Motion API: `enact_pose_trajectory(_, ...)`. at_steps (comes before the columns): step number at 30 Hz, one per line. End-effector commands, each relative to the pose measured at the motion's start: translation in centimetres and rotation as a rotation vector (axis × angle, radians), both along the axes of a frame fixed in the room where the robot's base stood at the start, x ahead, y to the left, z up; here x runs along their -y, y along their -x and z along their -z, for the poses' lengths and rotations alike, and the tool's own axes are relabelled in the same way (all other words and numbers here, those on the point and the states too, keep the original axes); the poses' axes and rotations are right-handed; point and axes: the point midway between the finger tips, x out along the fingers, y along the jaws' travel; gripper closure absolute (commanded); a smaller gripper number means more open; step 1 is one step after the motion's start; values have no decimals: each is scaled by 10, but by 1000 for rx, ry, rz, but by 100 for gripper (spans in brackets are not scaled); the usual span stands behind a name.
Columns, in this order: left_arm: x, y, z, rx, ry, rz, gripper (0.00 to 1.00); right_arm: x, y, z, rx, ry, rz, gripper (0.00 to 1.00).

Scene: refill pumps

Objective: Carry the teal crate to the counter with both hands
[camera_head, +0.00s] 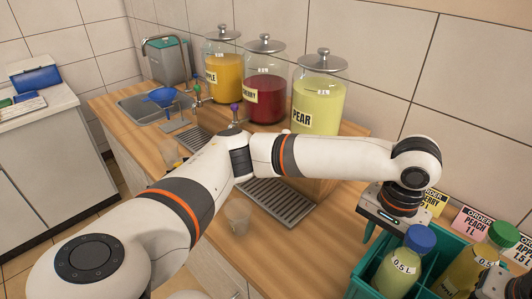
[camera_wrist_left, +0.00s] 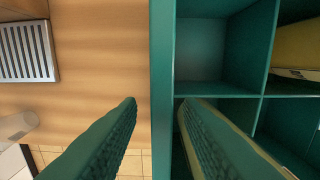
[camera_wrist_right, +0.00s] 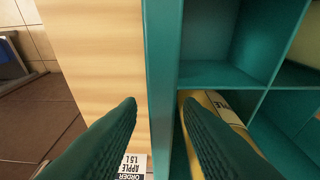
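The teal crate (camera_head: 360,276) is at the lower right of the head view, cut off by the frame edge. It has compartments. A blue-capped bottle (camera_head: 403,263) and a green-capped bottle (camera_head: 474,268) stand in it. My left gripper (camera_wrist_left: 158,100) is open, with one finger outside and one inside the line of a crate wall (camera_wrist_left: 162,50). My right gripper (camera_wrist_right: 158,98) is likewise open, its fingers on either side of a crate wall (camera_wrist_right: 161,50). Contact with the walls cannot be told. The right gripper is mostly cut off in the head view.
Jars of apple (camera_head: 224,70), cherry (camera_head: 265,85) and pear (camera_head: 318,98) stand on the wooden counter (camera_head: 335,222). A drip grate (camera_head: 283,204) and a clear cup (camera_head: 238,216) are left of the crate. Order cards (camera_head: 471,226) stand behind it. A white side cabinet (camera_head: 45,150) is far left.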

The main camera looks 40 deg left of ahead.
Motion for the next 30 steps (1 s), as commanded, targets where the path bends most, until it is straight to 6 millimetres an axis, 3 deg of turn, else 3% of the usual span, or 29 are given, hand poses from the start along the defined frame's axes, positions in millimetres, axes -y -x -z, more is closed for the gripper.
enact_pose_trajectory(5, 1, -1, -21, 4, 3, 0, 67, -1, 0, 0, 0, -2, -2, 67)
enact_pose_trajectory(12, 1, -1, -73, 5, 1, 0, 67, -1, 0, 0, 0, -2, -2, 67)
enact_pose_trajectory(18, 0, 0, -106, 5, -2, -2, 67, -1, 0, 0, 0, -2, -2, 67)
enact_pose_trajectory(25, 0, 0, -119, 1, -1, -1, 67, -1, 1, -4, 2, -3, -2, 67)
enact_pose_trajectory(30, 0, 0, -120, 0, -1, -1, 67, -1, 8, -29, 4, -3, -3, 67)
